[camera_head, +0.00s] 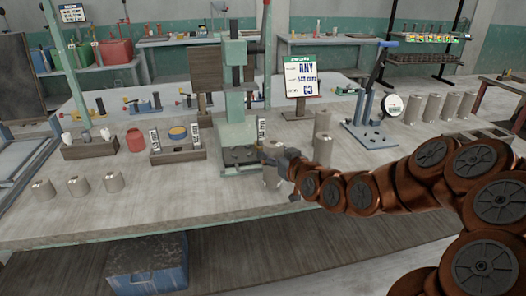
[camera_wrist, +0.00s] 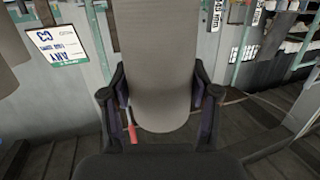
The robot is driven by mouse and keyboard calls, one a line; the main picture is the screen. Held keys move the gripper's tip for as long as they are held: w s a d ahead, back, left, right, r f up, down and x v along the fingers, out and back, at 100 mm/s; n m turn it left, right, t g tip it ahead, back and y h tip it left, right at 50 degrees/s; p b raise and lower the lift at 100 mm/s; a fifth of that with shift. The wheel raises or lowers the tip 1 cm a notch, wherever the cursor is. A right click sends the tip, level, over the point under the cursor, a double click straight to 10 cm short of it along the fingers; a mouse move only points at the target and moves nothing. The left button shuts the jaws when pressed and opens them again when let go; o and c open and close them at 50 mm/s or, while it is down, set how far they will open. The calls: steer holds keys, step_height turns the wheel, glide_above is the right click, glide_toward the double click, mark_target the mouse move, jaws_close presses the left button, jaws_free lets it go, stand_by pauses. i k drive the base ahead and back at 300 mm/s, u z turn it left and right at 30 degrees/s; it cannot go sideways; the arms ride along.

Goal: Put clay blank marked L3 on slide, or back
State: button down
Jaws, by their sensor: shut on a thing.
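My gripper (camera_head: 275,166) is at the middle of the bench, just right of the green press (camera_head: 238,120). In the wrist view its two dark fingers (camera_wrist: 160,100) are shut on a smooth grey clay blank (camera_wrist: 155,60), one on each side. In the head view this held blank (camera_head: 271,178) is small and partly hidden by my gripper. I cannot read a mark on it, and no L3 label is legible on any blank. I cannot tell which part is the slide. The press has a dark base plate (camera_head: 240,157) left of my gripper.
Tall grey blanks (camera_head: 322,150) stand just behind my wrist. A sign reading ANY (camera_head: 301,77) stands behind them. A blue-handled lever stand (camera_head: 370,132) and a row of blanks (camera_head: 432,108) are at right. Short blanks (camera_head: 77,186) stand front left. The front middle bench is clear.

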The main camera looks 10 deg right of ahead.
mark_target(241, 152)
steer(key=z, duration=1.95)
steer(key=k, duration=1.05)
steer(key=u, duration=2.1)
steer(key=i, duration=1)
steer(key=u, duration=0.05)
